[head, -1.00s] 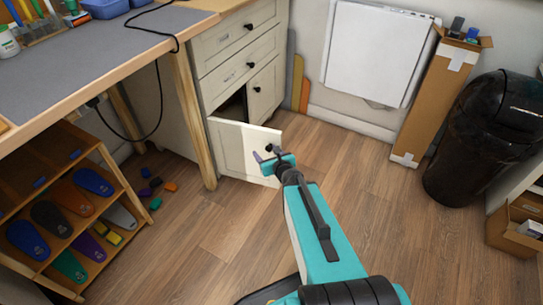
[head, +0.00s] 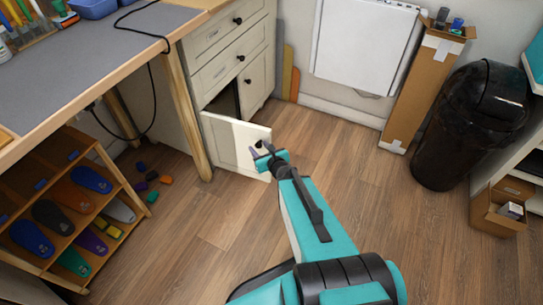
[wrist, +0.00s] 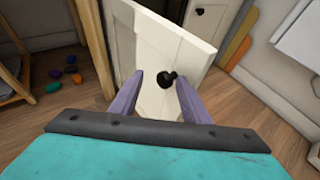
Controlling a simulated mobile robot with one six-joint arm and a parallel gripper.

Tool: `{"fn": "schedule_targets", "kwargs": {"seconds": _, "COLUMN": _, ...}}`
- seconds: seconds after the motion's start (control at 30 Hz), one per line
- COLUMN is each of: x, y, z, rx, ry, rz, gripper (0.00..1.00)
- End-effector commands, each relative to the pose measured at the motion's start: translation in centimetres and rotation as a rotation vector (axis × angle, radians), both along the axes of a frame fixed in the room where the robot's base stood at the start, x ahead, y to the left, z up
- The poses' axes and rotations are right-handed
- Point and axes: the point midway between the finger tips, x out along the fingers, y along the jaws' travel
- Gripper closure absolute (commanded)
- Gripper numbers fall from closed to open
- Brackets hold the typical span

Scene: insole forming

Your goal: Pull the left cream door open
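The left cream door (head: 236,148) of the low cabinet stands partly open, swung out toward me, with a dark gap (head: 224,101) behind its top edge. It also shows in the wrist view (wrist: 150,45). Its round black knob (wrist: 167,80) shows between the two purple fingers of my gripper (wrist: 158,85). The fingers are spread, with space on both sides of the knob, more on the left. I cannot tell how far the tips reach past it. In the head view my gripper (head: 262,152) is at the door's upper right part, by the knob.
The right door (head: 257,88) is shut beneath the drawers (head: 222,32). A workbench leg (head: 190,120) stands just left of the open door. A shelf of insoles (head: 75,200) and small coloured pieces (head: 150,178) are at left. Wooden floor is clear right of the door.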

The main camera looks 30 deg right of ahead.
Motion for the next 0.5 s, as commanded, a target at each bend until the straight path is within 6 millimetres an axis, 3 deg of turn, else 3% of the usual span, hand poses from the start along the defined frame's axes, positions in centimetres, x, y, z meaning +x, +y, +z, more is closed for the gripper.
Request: {"fn": "schedule_targets", "kwargs": {"seconds": 0.5, "x": -2.4, "y": -0.1, "z": 1.3, "rx": 0.001, "ry": 0.003, "rz": -0.007, "gripper": 0.57}}
